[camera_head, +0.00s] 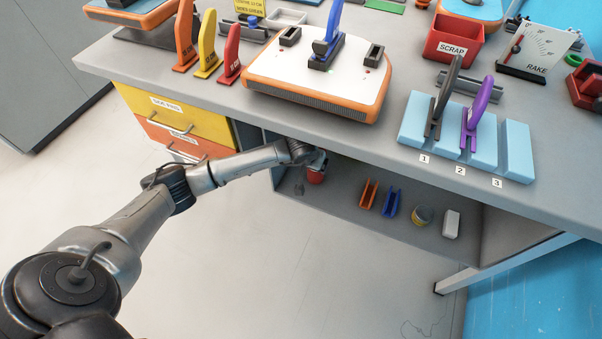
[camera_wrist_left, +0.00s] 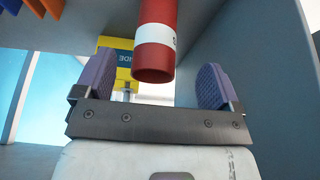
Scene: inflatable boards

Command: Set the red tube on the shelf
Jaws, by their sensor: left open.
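The red tube (camera_head: 316,174) is at the left end of the lower shelf (camera_head: 345,196) under the bench, partly hidden by my gripper in the head view. In the left wrist view the red tube (camera_wrist_left: 156,40), with a white label band, shows one end between the jaws; its other end runs out of the frame. My left gripper (camera_head: 316,160) is open, reaching under the bench top. In the left wrist view its purple pads (camera_wrist_left: 156,85) stand on either side of the tube with visible gaps. My right gripper is not in view.
On the shelf to the right stand an orange bracket (camera_head: 368,193), a blue bracket (camera_head: 391,203), a can (camera_head: 422,216) and a white block (camera_head: 451,223). The bench top edge overhangs the shelf. Drawers (camera_head: 175,115) stand left of the opening.

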